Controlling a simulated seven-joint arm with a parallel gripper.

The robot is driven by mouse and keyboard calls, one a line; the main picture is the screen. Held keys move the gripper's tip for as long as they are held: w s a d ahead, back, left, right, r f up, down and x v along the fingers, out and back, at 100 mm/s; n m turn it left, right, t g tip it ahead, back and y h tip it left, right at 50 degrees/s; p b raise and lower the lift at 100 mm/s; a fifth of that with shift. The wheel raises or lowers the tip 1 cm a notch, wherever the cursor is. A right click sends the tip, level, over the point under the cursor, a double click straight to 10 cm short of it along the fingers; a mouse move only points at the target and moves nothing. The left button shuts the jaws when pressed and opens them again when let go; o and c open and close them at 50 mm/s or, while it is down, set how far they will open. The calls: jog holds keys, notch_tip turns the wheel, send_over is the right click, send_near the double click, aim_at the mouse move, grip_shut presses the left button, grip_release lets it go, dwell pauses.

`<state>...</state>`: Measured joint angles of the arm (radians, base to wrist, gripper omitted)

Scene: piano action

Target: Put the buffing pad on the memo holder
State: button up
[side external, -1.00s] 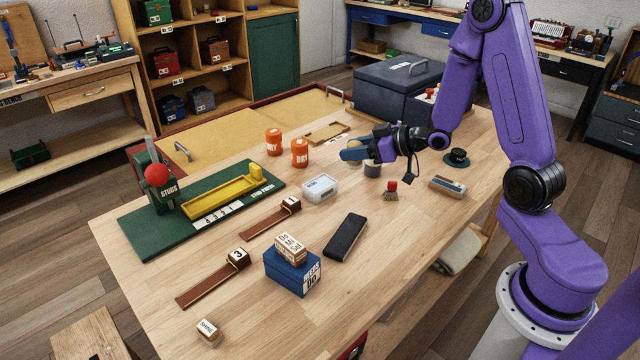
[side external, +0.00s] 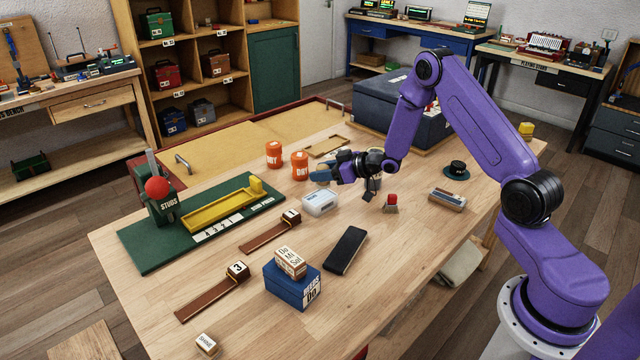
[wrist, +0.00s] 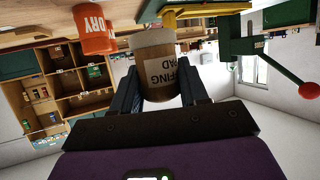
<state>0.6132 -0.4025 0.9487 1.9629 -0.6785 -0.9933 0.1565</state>
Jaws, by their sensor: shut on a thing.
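The buffing pad (wrist: 160,75) is a brown cylinder with a pale end and a white label, partly readable as "FING PAD", in the wrist view. My gripper (wrist: 159,92) is shut on it, with a blue finger on each side. In the side view my gripper (side external: 322,174) is above the table beside the orange canisters, and its fingers mostly hide the pad. No object is clearly labelled as the memo holder; the shallow wooden tray (side external: 326,146) behind my gripper may be it, but I cannot tell.
Orange "DRY" canisters (side external: 299,165) stand just left of my gripper. The green stud press (side external: 160,205) is at left, a large dark case (side external: 400,112) behind. A red-knobbed piece (side external: 391,204) stands at right.

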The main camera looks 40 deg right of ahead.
aim_at(320, 184)
jog(key=shift+w+f, duration=0.65)
jog(key=shift+f, duration=0.1)
jog(key=shift+w+d+f, duration=0.1)
jog(key=shift+f, duration=1.55)
jog(key=shift+f, duration=0.2)
jog(key=o, duration=1)
jog(key=shift+o, duration=0.2)
jog(key=shift+r, duration=0.1)
